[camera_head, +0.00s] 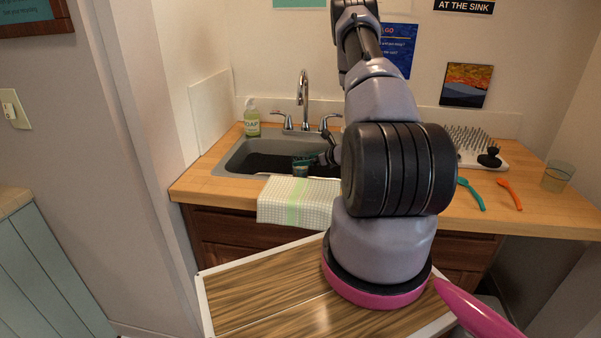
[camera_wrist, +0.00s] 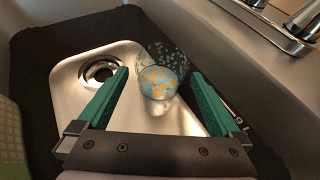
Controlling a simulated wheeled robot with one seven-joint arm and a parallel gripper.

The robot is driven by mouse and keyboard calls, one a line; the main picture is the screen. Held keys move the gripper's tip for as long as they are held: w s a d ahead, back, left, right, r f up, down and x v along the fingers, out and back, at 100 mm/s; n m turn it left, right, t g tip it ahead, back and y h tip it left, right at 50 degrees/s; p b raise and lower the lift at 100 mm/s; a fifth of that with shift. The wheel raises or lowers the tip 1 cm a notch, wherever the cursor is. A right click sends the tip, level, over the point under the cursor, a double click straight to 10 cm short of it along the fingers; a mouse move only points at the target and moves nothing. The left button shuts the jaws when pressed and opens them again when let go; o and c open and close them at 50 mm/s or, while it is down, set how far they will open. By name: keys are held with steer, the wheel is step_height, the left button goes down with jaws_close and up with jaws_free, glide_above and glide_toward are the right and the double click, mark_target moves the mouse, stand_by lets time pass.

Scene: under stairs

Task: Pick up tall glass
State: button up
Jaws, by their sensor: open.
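A clear glass (camera_wrist: 158,84) with an orange and blue pattern stands in the sink, seen from above in the wrist view. It lies between the two green fingers of my gripper (camera_wrist: 160,73), which are spread apart with gaps on both sides. A translucent patterned shape just behind the glass could be part of it or its shadow; I cannot tell. In the head view, my gripper (camera_head: 318,159) is down in the sink beside the small glass (camera_head: 300,168). My arm hides part of the sink's right side.
The sink (camera_head: 232,157) has walls around my gripper, and a faucet (camera_head: 303,98) stands behind. A towel (camera_head: 298,204) hangs over its front edge. Soap (camera_head: 252,122) stands left. Another glass (camera_head: 557,177), an orange spoon (camera_head: 510,194) and a teal spoon (camera_head: 472,194) are on the right counter.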

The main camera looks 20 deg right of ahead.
steer(key=x, duration=0.4)
steer(key=shift+w, duration=0.15)
steer(key=shift+r, duration=0.1)
jaws_close()
steer(key=shift+r, duration=0.2)
step_height(320, 180, up, 10)
steer(key=shift+f, duration=0.2)
stand_by(0.8)
